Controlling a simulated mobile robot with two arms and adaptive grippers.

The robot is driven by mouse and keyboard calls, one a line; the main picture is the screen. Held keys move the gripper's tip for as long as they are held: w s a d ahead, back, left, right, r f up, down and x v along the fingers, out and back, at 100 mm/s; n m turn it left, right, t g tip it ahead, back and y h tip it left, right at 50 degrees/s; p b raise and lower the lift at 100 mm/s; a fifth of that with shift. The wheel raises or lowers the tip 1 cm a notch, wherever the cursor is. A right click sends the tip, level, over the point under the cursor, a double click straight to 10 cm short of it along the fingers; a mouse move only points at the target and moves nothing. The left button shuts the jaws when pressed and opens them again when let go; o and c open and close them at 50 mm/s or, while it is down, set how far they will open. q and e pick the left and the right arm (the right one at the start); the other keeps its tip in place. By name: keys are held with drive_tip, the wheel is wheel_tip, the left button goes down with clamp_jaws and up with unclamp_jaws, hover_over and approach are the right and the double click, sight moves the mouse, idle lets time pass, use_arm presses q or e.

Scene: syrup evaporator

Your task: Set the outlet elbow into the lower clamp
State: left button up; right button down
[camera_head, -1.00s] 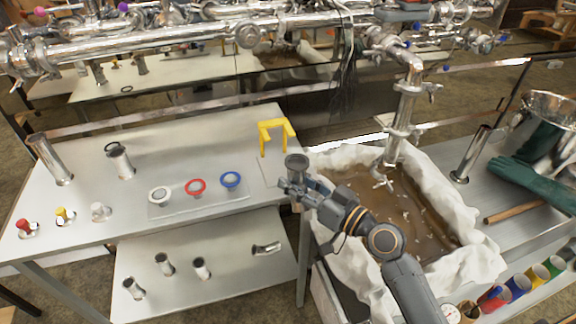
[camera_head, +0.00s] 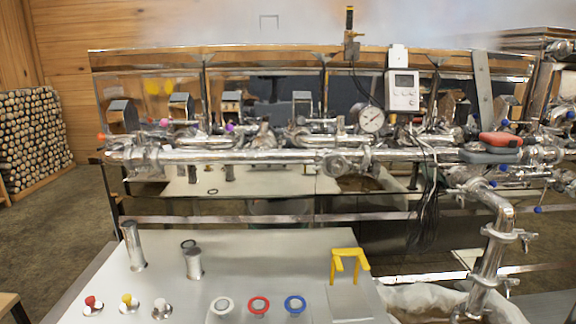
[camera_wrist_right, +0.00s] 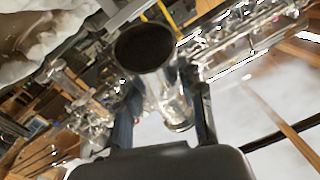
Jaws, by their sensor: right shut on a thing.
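A shiny metal pipe piece with a round, dark open end, which looks like the outlet elbow (camera_wrist_right: 166,92), is held by my right gripper (camera_wrist_right: 165,118) in the right wrist view. The open end faces the camera, and a flanged rim shows at its lower end. My right gripper is shut on it. Neither gripper shows in the head view now. A steel pipe (camera_head: 490,258) comes down at the right of the head view. The lower clamp (camera_head: 484,281) is around it near the bottom edge.
A steel table (camera_head: 225,262) at front left holds upright steel tubes, coloured knobs, several ringed caps (camera_head: 259,305) and a yellow stand (camera_head: 349,264). A long horizontal pipe (camera_head: 240,156) crosses behind it. A cloth-lined tub (camera_head: 425,300) lies below the downpipe.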

drive_tip(key=shift+s+d+r+m+h, duration=0.25)
drive_tip(key=shift+s+d+h, duration=0.2)
drive_tip(key=shift+s+h, duration=0.25)
drive_tip(key=w+a+r+n+g+y, duration=0.2)
drive_tip(key=w+n+y, duration=0.4)
drive_tip(key=w+y, duration=0.3)
drive_tip(key=shift+w+a+g, duration=0.4)
drive_tip(key=shift+w+a, duration=0.15)
drive_tip(key=shift+w, duration=0.75)
